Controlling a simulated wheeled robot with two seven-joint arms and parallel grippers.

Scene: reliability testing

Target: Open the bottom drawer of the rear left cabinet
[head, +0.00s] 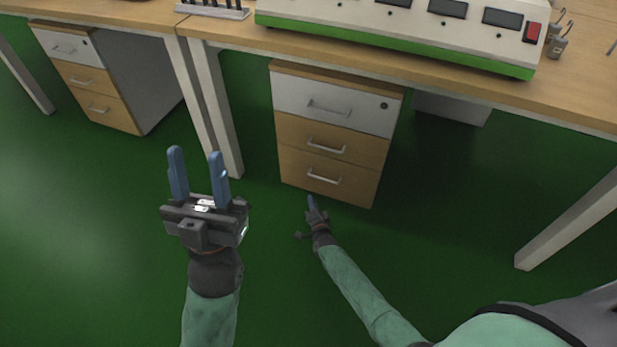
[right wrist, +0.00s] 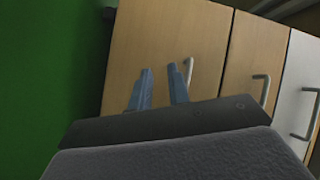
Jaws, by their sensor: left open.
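The cabinet (head: 335,133) under the desk, in the middle of the head view, has a white top drawer and two wood-coloured drawers below. All look closed. Its bottom drawer (head: 300,172) has a silver bar handle (head: 324,177). In the right wrist view the bottom drawer (right wrist: 150,45) faces me and its handle (right wrist: 188,74) shows just beyond the right-hand fingertip. My right gripper (right wrist: 158,88) is open and empty, close to the drawer front; in the head view it is low before the drawer (head: 311,200). My left gripper (head: 198,166) is open and empty, left of the cabinet.
Another similar cabinet (head: 108,75) stands further left, also closed. White desk legs (head: 212,110) stand between the two cabinets, and another leg (head: 570,228) stands at right. A white and green device (head: 400,28) sits on the desk (head: 400,65). The green floor in front is clear.

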